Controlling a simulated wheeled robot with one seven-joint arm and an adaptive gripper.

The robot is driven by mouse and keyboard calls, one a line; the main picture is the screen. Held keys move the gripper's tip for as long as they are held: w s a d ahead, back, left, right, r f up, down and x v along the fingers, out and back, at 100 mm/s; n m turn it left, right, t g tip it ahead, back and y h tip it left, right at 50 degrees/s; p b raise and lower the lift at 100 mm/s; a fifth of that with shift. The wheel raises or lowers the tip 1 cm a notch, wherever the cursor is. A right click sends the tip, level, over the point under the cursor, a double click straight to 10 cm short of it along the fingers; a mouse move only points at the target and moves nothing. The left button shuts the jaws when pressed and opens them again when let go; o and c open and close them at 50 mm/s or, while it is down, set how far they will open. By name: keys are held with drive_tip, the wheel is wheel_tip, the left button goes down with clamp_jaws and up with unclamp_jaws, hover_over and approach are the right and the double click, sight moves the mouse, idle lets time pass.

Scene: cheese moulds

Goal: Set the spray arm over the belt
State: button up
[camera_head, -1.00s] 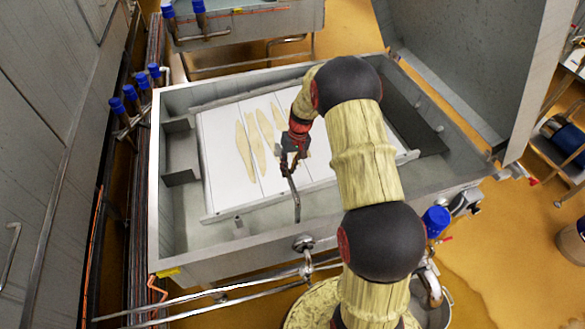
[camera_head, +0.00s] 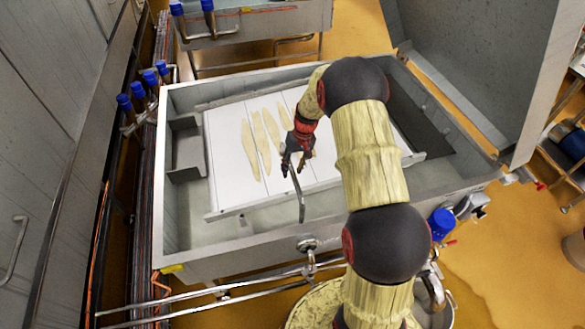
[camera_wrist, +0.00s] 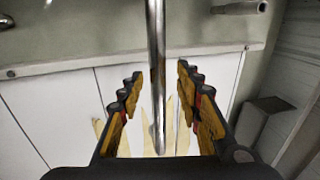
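The spray arm (camera_head: 301,205) is a thin, bent metal pipe near the front wall of the vat. In the wrist view the pipe (camera_wrist: 156,60) runs down from the top edge and passes between my two fingers. My gripper (camera_head: 292,166) is over the front part of the white belt (camera_head: 224,160), at the upper end of the pipe. Its fingers (camera_wrist: 158,108) stand apart, with gaps visible on both sides of the pipe. The belt has several tan, leaf-shaped patches and also shows in the wrist view (camera_wrist: 65,115).
The grey vat (camera_head: 170,225) surrounds the belt, and a raised lid (camera_head: 480,60) stands at the right. Blue-capped valves (camera_head: 137,90) line the left side. A rail (camera_head: 225,290) runs along the front. The air above the belt's left part is clear.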

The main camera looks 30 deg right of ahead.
wheel_tip(320, 180, up, 12)
drive_tip(key=d, duration=0.2)
drive_tip(key=shift+s+d, duration=0.15)
drive_tip(key=shift+s, duration=0.1)
drive_tip(key=shift+f, duration=0.15)
idle(0.5)
drive_tip(key=s+a+r+n+t, duration=0.1)
drive_tip(key=s+a+r, duration=0.5)
drive_tip(key=s, duration=0.4)
drive_tip(key=s+a+r+t+h, duration=0.1)
drive_tip(key=s+a+r+t, duration=0.1)
drive_tip(key=s+a+r, duration=0.4)
drive_tip(key=s+a+r+n+t+h, duration=0.1)
drive_tip(key=s+a+r+t, duration=0.1)
drive_tip(key=s+a+r, duration=0.4)
drive_tip(key=s+r, duration=0.5)
drive_tip(key=s, duration=0.2)
drive_tip(key=shift+s+n, duration=0.3)
drive_tip(key=shift+s, duration=0.1)
